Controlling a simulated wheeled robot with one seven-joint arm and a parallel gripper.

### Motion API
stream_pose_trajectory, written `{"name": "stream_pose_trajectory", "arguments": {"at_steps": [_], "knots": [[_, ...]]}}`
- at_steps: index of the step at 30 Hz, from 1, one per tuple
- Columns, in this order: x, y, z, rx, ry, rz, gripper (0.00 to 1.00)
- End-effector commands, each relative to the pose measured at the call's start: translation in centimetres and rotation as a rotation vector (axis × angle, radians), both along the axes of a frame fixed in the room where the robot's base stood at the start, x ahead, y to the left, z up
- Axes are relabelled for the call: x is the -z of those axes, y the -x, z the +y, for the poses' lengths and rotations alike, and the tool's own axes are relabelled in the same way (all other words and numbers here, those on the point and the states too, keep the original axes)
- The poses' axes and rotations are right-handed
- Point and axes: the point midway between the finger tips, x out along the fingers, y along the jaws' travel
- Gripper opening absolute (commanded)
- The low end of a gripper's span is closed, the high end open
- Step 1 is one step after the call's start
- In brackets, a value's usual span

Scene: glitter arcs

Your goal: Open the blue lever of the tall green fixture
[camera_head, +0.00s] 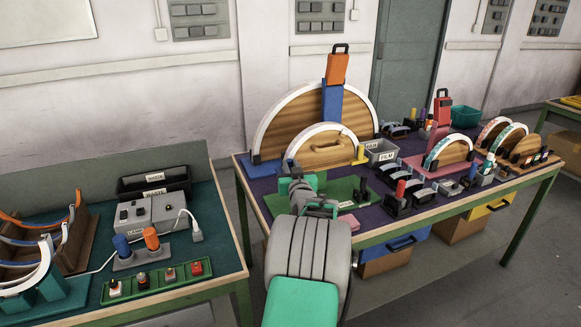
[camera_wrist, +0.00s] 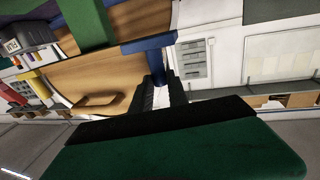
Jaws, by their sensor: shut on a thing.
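In the wrist view the green upright of the fixture (camera_wrist: 88,22) stands at the upper left, in front of a wooden panel. The blue lever (camera_wrist: 150,44) shows as a bar slanting across the upper middle. My gripper (camera_wrist: 158,76) has its two dark fingers on either side of the lever's lower end, shut on it. In the head view my arm reaches over the purple-topped table, and my wrist (camera_head: 308,206) is low in front of the smaller wooden arc. The arm hides the fingers and the lever there; I cannot clearly pick out the fixture.
The large wooden arc (camera_head: 289,123) with a blue post (camera_head: 332,104) stands behind. The smaller wooden arc (camera_head: 327,151) is close by my wrist. A grey bin (camera_head: 381,153) and black holders stand to the right. The left table (camera_head: 214,247) holds a grey box and a green tray.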

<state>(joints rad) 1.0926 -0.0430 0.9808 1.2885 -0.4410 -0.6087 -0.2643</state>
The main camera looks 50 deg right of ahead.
Motion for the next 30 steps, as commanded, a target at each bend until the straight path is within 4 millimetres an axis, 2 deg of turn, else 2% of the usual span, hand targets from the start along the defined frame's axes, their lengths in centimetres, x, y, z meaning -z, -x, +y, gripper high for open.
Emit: {"name": "stream_pose_trajectory", "arguments": {"at_steps": [11,19,30], "knots": [[1.4,0.2,0.1,-0.005,0.038,-0.068,0.00],[2.4,0.8,0.5,-0.005,0.124,-0.209,0.00],[2.5,1.4,0.9,-0.006,0.231,-0.390,0.00]]}}
